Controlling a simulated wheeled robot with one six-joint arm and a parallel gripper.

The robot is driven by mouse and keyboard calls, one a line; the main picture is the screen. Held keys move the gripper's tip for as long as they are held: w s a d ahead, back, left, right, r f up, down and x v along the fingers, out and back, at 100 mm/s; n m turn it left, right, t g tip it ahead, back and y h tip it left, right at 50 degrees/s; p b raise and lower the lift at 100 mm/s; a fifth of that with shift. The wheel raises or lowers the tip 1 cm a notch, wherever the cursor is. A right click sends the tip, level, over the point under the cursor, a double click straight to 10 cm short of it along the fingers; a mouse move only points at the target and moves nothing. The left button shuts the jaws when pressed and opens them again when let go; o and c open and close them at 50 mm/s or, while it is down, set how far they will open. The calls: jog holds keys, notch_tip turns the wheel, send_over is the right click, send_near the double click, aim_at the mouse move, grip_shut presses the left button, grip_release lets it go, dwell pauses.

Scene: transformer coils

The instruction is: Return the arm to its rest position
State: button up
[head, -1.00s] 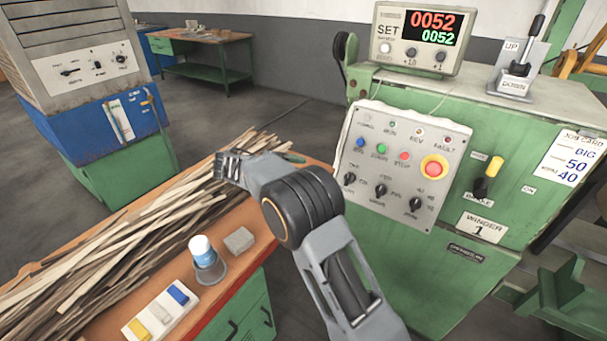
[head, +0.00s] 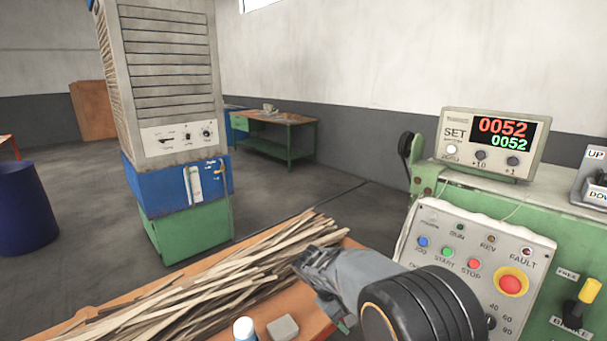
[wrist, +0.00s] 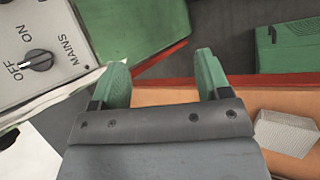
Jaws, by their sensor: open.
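My arm reaches up from the bottom right of the head view, bent at a dark round joint. My gripper shows in the wrist view (wrist: 163,85) with two green fingers apart and nothing between them. In the head view the arm's end hides the fingertips, beside the strips on the orange bench (head: 312,318). The winder's control panel (head: 470,250) stands just right of the arm. In the wrist view a panel corner with a MAINS knob (wrist: 36,60) lies left of the fingers.
A pile of wooden strips (head: 200,295) covers the bench. A white-capped bottle (head: 244,329) and a grey block (head: 283,327) stand near its edge. A counter display (head: 490,143) reads 0052 on the winder. A tall cabinet (head: 170,90) stands behind on open floor.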

jog(key=s+d+r+m+t+y+p, duration=0.2)
jog(key=s+r+y, duration=0.1)
jog(key=s+r, duration=0.3)
jog(key=s+d+r+m+t+y+p, duration=0.1)
jog(key=s+r+m+t+y+p, duration=0.1)
jog(key=s+r, duration=0.4)
jog(key=s+m+y+p, duration=0.1)
jog(key=s+y, duration=0.1)
jog(key=s, duration=0.2)
jog(key=shift+s+d+t, duration=0.25)
jog(key=shift+d+t, duration=0.05)
jog(key=shift+d, duration=0.05)
